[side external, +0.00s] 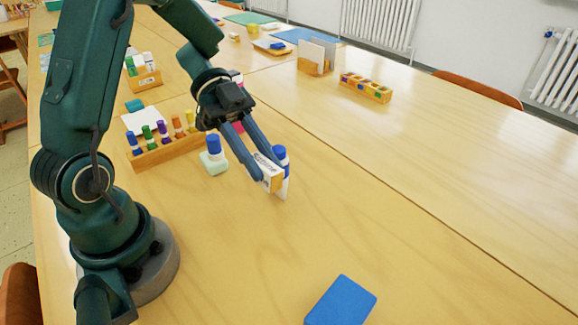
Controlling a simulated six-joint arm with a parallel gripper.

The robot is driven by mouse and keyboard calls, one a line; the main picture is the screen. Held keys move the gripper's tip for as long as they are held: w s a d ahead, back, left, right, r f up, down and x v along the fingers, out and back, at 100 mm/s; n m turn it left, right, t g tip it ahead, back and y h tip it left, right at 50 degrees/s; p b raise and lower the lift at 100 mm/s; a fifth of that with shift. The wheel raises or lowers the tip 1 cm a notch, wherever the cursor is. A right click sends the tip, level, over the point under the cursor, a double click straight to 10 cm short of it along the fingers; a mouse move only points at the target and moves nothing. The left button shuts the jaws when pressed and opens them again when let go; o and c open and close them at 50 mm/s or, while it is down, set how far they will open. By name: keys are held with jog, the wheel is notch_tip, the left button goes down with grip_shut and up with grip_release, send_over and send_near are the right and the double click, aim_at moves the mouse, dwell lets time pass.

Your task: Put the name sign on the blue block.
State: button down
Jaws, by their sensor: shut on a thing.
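The name sign (272,181) is a small white and tan piece with dark writing, partly covered by the fingers. My gripper (265,173) points down and is shut on it. I cannot tell whether the sign touches the table. The blue block (341,302) lies flat on the table at the bottom of the view, to the right of and nearer than my gripper. Its top looks bare, and its lower edge is close to the picture's border.
Another blue-capped item (214,147) sits on a pale green base to the left. A wooden rack (170,151) holds several coloured tubes. The table between sign and block is clear.

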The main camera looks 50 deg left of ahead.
jog(key=w+d+r, duration=0.2)
jog(key=w+d, duration=0.1)
jog(key=d, duration=0.2)
jog(key=m, duration=0.2)
send_over(336, 302)
jog(key=f, duration=0.5)
jog(key=shift+a+f, duration=0.2)
jog(key=shift+f, duration=0.05)
jog(key=shift+d+f, duration=0.2)
jog(key=shift+f, duration=1.9)
jog(key=shift+f, duration=0.1)
jog(key=c, duration=0.7)
grip_release()
jog(key=shift+o, duration=0.2)
